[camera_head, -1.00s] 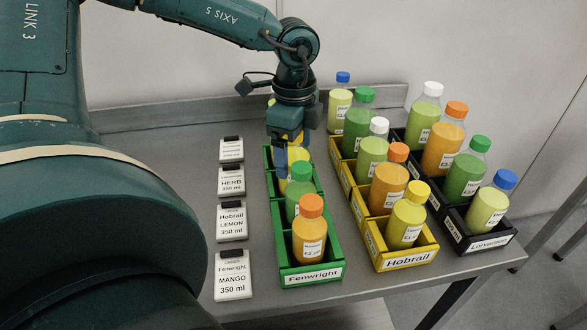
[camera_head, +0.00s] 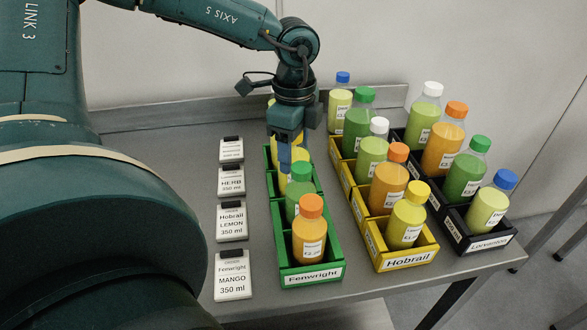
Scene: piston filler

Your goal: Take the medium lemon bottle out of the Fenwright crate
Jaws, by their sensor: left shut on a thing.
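The green Fenwright crate (camera_head: 313,275) stands on the grey table with bottles in a row. An orange-capped bottle (camera_head: 310,240) is in front and a green-capped bottle (camera_head: 299,190) is behind it. Behind that is a yellow-topped lemon bottle (camera_head: 301,155), mostly hidden by my left gripper. My left gripper (camera_head: 288,163) reaches down into the crate and is shut on this yellow-topped bottle. The bottle still sits in its place in the row. Another yellow bottle top shows slightly behind the wrist. My right gripper is not in view.
The yellow Hobrail crate (camera_head: 408,258) and the dark Lorvanton crate (camera_head: 490,243), both holding several bottles, stand to the right. Order cards, such as the mango card (camera_head: 233,275), lie left of the Fenwright crate. A raised ledge (camera_head: 180,118) runs along the back.

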